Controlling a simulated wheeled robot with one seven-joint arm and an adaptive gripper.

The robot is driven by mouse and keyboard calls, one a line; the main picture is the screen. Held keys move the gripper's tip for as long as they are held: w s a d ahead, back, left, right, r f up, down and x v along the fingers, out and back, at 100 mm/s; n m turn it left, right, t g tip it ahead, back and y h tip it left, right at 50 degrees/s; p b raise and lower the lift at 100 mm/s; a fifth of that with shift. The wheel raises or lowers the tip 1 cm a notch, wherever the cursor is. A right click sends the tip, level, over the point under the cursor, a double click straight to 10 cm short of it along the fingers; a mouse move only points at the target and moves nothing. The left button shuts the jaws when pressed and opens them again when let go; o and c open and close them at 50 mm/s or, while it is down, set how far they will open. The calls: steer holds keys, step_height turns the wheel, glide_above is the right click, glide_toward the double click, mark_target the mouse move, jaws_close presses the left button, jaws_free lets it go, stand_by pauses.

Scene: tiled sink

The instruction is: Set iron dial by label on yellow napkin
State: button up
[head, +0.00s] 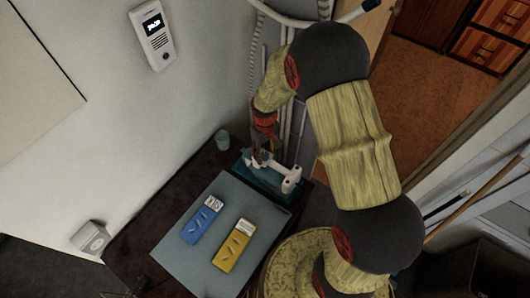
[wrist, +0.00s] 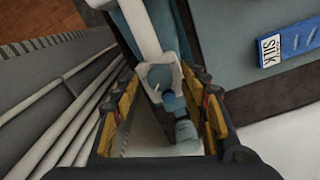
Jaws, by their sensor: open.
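An iron (head: 291,180) with a white handle and a teal body lies at the back of the table. In the wrist view its white handle (wrist: 140,28) runs up from a round blue knob, likely the dial (wrist: 159,77). My gripper (wrist: 160,88) is open, with one finger on each side of the knob; I cannot tell whether they touch it. In the head view my gripper (head: 262,152) is just above the iron. A yellow napkin (head: 234,246) lies on the grey mat with a pale label at its upper end, too small to read.
A blue napkin (head: 202,220) lies left of the yellow one; its label reads "SILK" in the wrist view (wrist: 291,43). A small cup (head: 222,140) stands near the wall. White pipes (head: 284,115) run behind the iron. The grey mat (head: 180,258) has bare room.

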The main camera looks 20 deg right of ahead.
mark_target(265, 155)
step_height(265, 155, up, 12)
stand_by(0.4)
steer(key=shift+d+f, duration=0.1)
